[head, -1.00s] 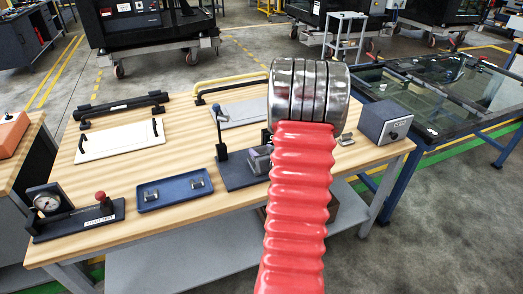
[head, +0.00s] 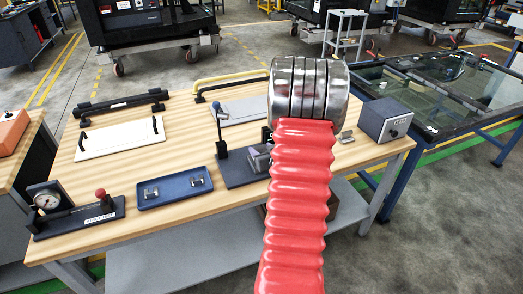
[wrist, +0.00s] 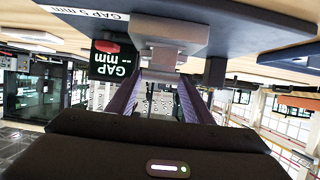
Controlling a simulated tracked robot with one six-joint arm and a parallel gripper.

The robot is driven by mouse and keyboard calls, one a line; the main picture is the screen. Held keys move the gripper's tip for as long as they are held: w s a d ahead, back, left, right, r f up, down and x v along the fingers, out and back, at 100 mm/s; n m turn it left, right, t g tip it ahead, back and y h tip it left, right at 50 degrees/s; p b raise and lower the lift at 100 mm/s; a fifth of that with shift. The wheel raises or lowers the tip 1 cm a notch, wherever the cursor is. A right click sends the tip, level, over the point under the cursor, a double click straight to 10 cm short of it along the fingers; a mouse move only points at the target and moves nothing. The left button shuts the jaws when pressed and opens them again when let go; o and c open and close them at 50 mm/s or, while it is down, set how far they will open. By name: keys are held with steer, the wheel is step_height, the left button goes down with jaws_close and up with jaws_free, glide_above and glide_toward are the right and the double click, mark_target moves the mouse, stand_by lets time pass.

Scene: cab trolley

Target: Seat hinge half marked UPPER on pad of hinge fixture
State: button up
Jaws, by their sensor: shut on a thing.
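My gripper (wrist: 160,82) shows in the wrist view with its two fingers closed on a small grey metal piece (wrist: 158,58). No UPPER mark is readable. In the head view, the hinge fixture (head: 236,172), with an upright lever and a grey block, stands mid-bench, partly hidden by my arm. My gripper is hidden there. Two small metal pieces (head: 151,193) (head: 196,181) lie in the blue tray (head: 174,205).
A gauge stand (head: 78,219) with a red knob is at the bench's front left. A white panel (head: 120,139) with black handles lies behind the tray. A grey box (head: 385,120) stands at the right. Bare wood (head: 192,150) lies between panel and fixture.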

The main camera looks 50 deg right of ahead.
stand_by(0.4)
steer(key=o, duration=1.4)
steer(key=shift+c, duration=0.2)
steer(key=v, duration=1.3)
steer(key=shift+s+a, duration=0.15)
steer(key=shift+s, duration=0.2)
steer(key=shift+f, duration=0.1)
